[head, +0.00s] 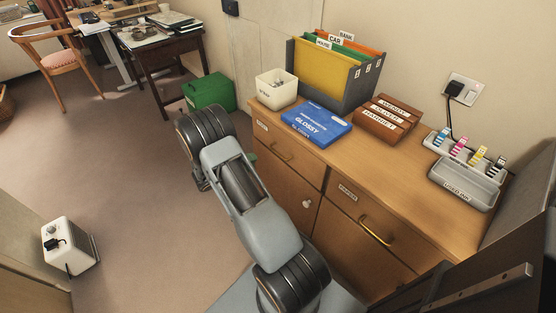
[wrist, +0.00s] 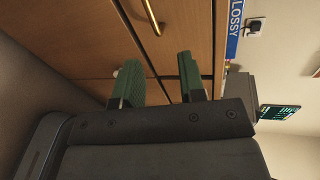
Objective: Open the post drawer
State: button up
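The wooden cabinet has two drawers side by side, both shut. The left drawer (head: 266,143) has a small white label (head: 262,126), too small to read surely, and a thin brass handle (head: 281,152). The right drawer (head: 352,212) has a label (head: 347,192), also not clearly legible, and a brass handle (head: 376,231). In the wrist view, turned sideways, a brass drawer handle (wrist: 151,17) shows at the top, beyond the fingers. My gripper (wrist: 162,78) is open and empty, its green fingers apart in front of the cabinet. My arm mostly hides it in the head view.
The cabinet top holds a blue GLOSSY box (head: 317,123), a white pot (head: 276,88), a file holder (head: 335,75), brown boxes (head: 388,119) and a grey tray (head: 465,183). A round knob (head: 306,204) sits below the left drawer.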

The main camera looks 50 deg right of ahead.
aim_at(278, 153)
jog(key=shift+n+t+h, duration=0.3)
jog(key=shift+n+t, duration=0.1)
jog(key=shift+n, duration=0.5)
jog(key=x, duration=0.5)
jog(key=f+b+x, duration=0.1)
jog(key=x, duration=0.4)
jog(key=f+b+x, duration=0.1)
jog(key=x, duration=0.4)
jog(key=shift+w+a+f, duration=0.1)
jog(key=shift+w+a, duration=0.1)
jog(key=shift+a, duration=0.05)
jog(key=shift+c, duration=0.5)
grip_shut()
